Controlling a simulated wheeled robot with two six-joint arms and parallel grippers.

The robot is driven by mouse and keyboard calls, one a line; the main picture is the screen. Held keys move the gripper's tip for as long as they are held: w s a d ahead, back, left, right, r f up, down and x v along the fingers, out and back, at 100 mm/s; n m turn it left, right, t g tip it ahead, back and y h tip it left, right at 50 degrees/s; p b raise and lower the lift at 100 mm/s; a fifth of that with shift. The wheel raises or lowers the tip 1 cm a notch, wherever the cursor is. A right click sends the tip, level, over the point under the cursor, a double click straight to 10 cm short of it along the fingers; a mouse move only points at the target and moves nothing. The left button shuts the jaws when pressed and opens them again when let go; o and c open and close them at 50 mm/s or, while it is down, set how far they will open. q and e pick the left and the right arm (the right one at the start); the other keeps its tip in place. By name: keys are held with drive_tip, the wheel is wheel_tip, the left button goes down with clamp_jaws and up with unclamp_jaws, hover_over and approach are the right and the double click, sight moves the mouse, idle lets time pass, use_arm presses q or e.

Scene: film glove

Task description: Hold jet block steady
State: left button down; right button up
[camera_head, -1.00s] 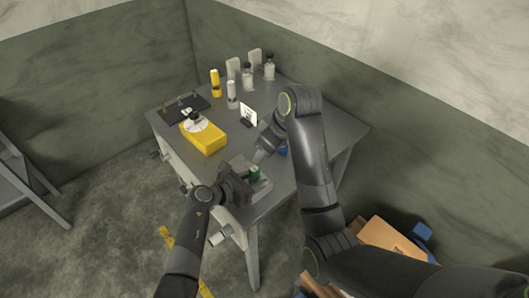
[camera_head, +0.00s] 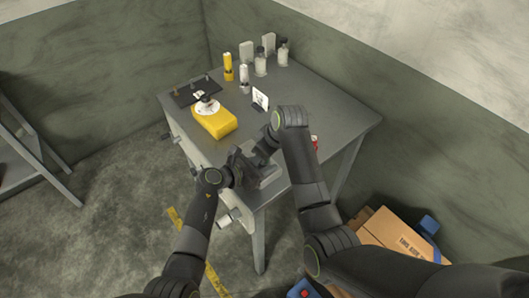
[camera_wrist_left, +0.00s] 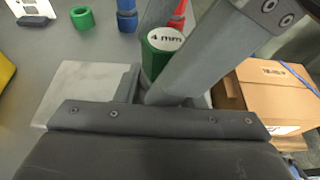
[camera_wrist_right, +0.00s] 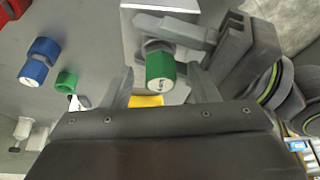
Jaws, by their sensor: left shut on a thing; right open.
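The jet block (camera_wrist_left: 85,88) is a pale grey block near the table's front edge. It also shows in the right wrist view (camera_wrist_right: 160,6) and partly in the head view (camera_head: 271,178). A green hex jet marked "4 mm" (camera_wrist_left: 160,54) stands at it; it also shows in the right wrist view (camera_wrist_right: 160,66). My left gripper (camera_head: 242,166) is shut on the jet block beside the green jet; the exact contact is partly hidden. My right gripper (camera_wrist_right: 160,82) is open, its fingers apart on either side of the green jet. In the head view my grippers hide the jet.
A blue fitting (camera_wrist_right: 40,62), a green ring (camera_wrist_right: 67,82) and a red fitting (camera_wrist_left: 178,14) stand on the table nearby. A yellow box (camera_head: 215,122), bottles (camera_head: 261,62) and a small card (camera_head: 260,98) stand farther back. A cardboard box (camera_head: 395,237) lies right of the table.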

drive_tip(key=c, duration=1.1)
drive_tip(key=shift+o, duration=0.2)
drive_tip(key=shift+r, duration=0.55)
drive_tip(key=shift+r, duration=2.25)
drive_tip(key=shift+r, duration=1.5)
